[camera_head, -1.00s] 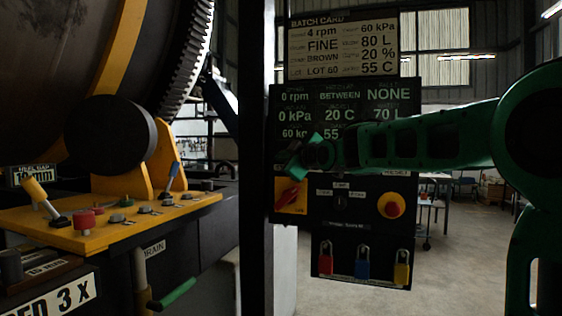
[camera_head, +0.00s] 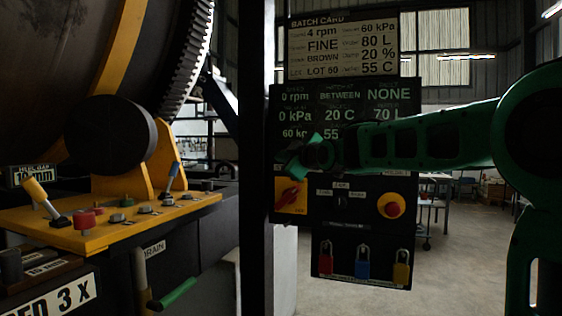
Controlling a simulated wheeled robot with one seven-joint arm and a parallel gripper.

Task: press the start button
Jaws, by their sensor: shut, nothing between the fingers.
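My gripper (camera_head: 292,162) is at the end of my green arm, in front of the panel (camera_head: 325,230). It is shut and empty, and it covers part of the readout rows. I cannot tell whether it touches the panel. Below it the panel carries a red rotary switch (camera_head: 291,195) on a yellow plate. A red mushroom button (camera_head: 391,206) on a yellow ring is at the panel's right. Between them is a small dark control (camera_head: 341,201) with labels too small to read. No start label is legible.
The yellow console (camera_head: 100,240) at left bears a red knob (camera_head: 84,219), levers and small knobs. A dark post (camera_head: 256,240) stands between console and panel. Red, blue and yellow padlocks (camera_head: 362,262) hang low on the panel. Open floor (camera_head: 460,255) lies at right.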

